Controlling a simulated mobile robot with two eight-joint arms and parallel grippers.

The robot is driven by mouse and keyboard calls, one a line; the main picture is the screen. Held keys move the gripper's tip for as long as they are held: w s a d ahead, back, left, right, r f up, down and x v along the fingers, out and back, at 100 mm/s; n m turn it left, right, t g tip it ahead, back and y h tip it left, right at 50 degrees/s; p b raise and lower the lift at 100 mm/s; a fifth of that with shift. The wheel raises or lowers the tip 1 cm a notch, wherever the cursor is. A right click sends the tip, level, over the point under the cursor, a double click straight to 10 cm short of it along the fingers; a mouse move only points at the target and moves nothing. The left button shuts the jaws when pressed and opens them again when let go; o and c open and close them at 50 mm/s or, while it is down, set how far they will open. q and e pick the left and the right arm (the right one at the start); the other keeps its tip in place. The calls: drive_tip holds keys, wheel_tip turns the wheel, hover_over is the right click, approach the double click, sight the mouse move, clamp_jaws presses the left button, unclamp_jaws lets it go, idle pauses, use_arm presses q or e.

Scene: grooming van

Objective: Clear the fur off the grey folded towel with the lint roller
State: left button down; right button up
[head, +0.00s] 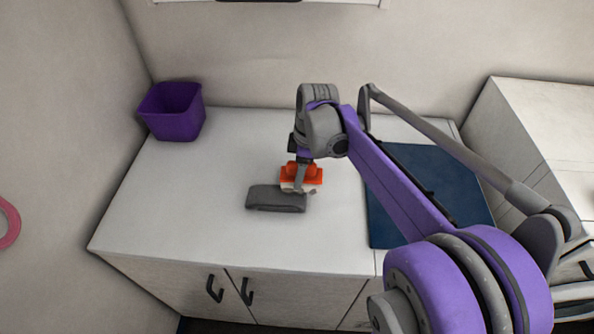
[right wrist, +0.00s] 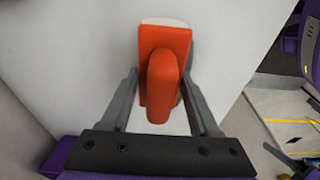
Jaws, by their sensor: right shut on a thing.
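The grey folded towel (head: 275,199) lies on the white counter, left of the blue mat. The lint roller (head: 301,174) has an orange body and a pale lower part. It is at the towel's right back edge, and I cannot tell whether it touches the towel. My right gripper (head: 299,183) is shut on the lint roller and reaches down from above. In the right wrist view the orange lint roller (right wrist: 163,80) sits between the two grey fingers of my right gripper (right wrist: 160,92). No fur is clear at this size. My left gripper is out of view.
A purple bin (head: 172,112) stands at the counter's back left corner. A dark blue mat (head: 390,215) lies on the right, partly behind my right arm. The white counter (head: 190,200) is clear left of the towel. Walls close off the back and left.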

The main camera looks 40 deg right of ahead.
drive_tip(key=shift+w+a+r, duration=0.1)
drive_tip(key=shift+w+a, duration=0.55)
drive_tip(key=shift+a, duration=0.15)
drive_tip(key=shift+w+a, duration=0.1)
drive_tip(key=shift+s+d+f, duration=0.2)
drive_tip(key=shift+s+d, duration=0.65)
drive_tip(key=shift+d, duration=0.05)
